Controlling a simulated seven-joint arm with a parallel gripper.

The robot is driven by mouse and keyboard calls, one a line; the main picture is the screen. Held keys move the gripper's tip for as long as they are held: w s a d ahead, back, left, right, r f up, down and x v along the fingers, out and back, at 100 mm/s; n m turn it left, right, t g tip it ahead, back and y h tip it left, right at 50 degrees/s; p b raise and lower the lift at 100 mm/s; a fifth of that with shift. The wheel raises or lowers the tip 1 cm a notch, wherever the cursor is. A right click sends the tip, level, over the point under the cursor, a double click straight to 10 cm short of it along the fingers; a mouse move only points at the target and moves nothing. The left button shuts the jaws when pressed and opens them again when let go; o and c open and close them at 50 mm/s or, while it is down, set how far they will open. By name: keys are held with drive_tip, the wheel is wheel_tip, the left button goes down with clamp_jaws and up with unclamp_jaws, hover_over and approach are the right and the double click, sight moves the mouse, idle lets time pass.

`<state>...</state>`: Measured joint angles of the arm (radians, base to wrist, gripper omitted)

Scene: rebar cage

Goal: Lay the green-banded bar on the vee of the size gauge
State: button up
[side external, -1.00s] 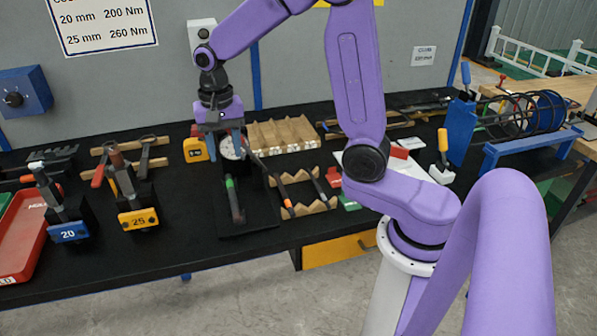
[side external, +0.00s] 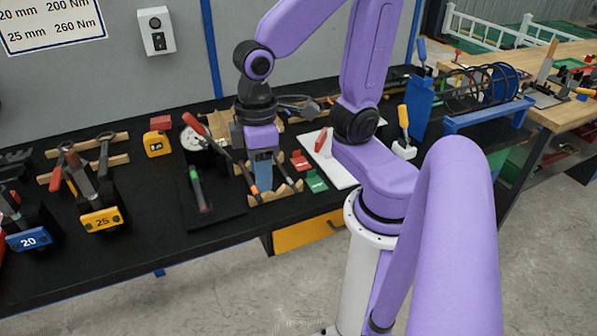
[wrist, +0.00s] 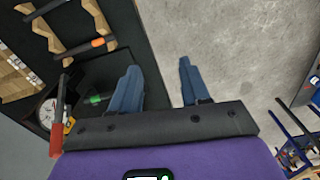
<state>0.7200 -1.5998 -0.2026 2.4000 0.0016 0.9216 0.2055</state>
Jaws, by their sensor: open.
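The green-banded bar (side external: 196,186) is dark with a green band. It lies lengthwise over the black base of the size gauge (side external: 228,207), in front of the round white dial. The vee is too dark to make out, so I cannot tell how the bar seats in it. In the wrist view the green band (wrist: 95,99) shows left of my fingers, near the dial (wrist: 47,112). My gripper (side external: 262,175) points down over the wooden rack, right of the gauge. Its blue fingers (wrist: 158,90) are apart with nothing between them.
A wooden notched rack (side external: 262,197) holds an orange-banded bar (wrist: 97,42). A red-handled lever (side external: 193,124) rises by the dial. A yellow tape measure (side external: 157,144) and clamp stands marked 25 (side external: 101,219) and 20 (side external: 28,238) stand left. Red and green blocks lie right.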

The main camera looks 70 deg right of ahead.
drive_tip(key=s+d+n, duration=0.1)
drive_tip(key=s+n, duration=0.3)
drive_tip(key=s, duration=0.2)
drive_tip(key=shift+s+d+f+n, duration=0.2)
drive_tip(key=shift+s+d+n, duration=0.15)
drive_tip(key=shift+s+n, duration=0.05)
